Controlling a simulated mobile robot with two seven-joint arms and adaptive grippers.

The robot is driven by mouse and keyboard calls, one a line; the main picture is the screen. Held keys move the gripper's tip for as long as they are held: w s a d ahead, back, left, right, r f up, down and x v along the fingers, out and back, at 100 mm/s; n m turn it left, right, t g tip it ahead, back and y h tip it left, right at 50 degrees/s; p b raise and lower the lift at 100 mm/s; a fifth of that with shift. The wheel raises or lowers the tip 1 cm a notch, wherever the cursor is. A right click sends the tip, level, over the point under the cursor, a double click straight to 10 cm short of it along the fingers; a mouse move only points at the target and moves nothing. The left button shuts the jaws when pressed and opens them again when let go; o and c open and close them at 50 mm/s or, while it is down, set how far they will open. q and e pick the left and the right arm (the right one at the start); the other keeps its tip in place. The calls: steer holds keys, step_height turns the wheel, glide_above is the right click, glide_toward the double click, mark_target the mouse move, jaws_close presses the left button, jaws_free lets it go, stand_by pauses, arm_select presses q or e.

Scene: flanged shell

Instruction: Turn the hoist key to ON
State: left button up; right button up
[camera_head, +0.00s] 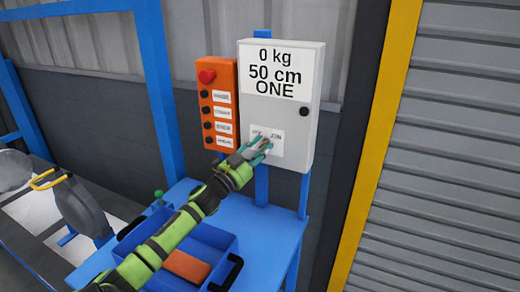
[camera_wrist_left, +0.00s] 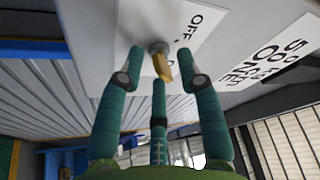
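The hoist key (camera_wrist_left: 162,66) is brass-coloured on a grey round stem, on a white OFF/ON plate (camera_head: 277,137) low on the grey control box (camera_head: 285,112). The word OFF shows beside the key in the left wrist view; I cannot tell for sure which mark the key points to. My left gripper (camera_head: 262,147) is at the plate in the head view and hides the key there. In the left wrist view its teal fingers (camera_wrist_left: 160,80) are spread around the key, with gaps on both sides. My right gripper is not in view.
The box's display (camera_head: 281,72) reads 0 kg, 50 cm, ONE. An orange panel (camera_head: 218,100) with a red button (camera_head: 206,76) and black buttons stands left of it. Below is a blue table (camera_head: 270,225) with a blue tray (camera_head: 228,243) holding an orange block (camera_head: 188,265).

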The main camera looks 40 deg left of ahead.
arm_select(q)
steer(key=v, duration=1.2)
stand_by(0.5)
